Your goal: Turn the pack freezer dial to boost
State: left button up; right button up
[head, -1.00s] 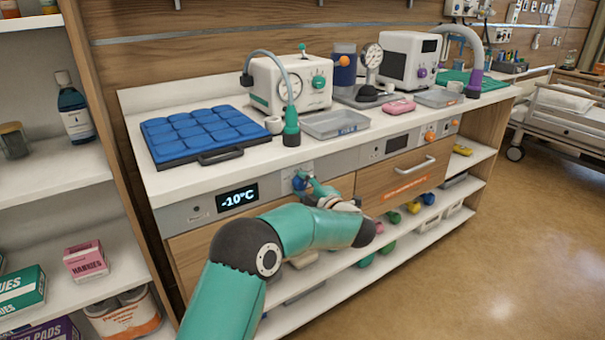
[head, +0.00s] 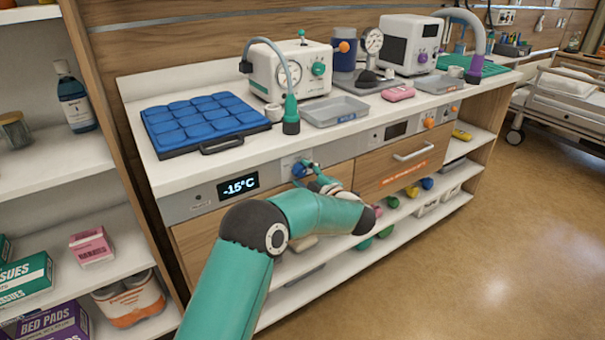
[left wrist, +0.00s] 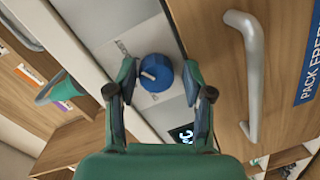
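The pack freezer dial (head: 299,170) is a blue knob on the grey front strip below the counter. It also shows in the left wrist view (left wrist: 156,73), with a pale pointer mark on its face. The freezer display (head: 238,186) left of it reads -15°C. My left gripper (head: 311,173) is at the dial. In the left wrist view its fingers (left wrist: 160,80) are spread on either side of the dial, with a visible gap on the right; contact on the left is unclear. The printed dial labels are too small to read. My right gripper is not in view.
A blue pack pad (head: 195,120) lies on the counter above the display. A drawer handle (left wrist: 252,75) stands out beside the gripper in the wrist view. An orange knob (head: 429,123) is farther right on the strip. Open floor (head: 500,230) lies at right.

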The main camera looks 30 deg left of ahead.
pick_arm(q)
jog(key=shift+o, duration=0.3)
jog(key=shift+a+r, duration=0.1)
jog(key=shift+r, duration=0.05)
jog(key=v, duration=1.2)
jog(key=shift+f, duration=0.2)
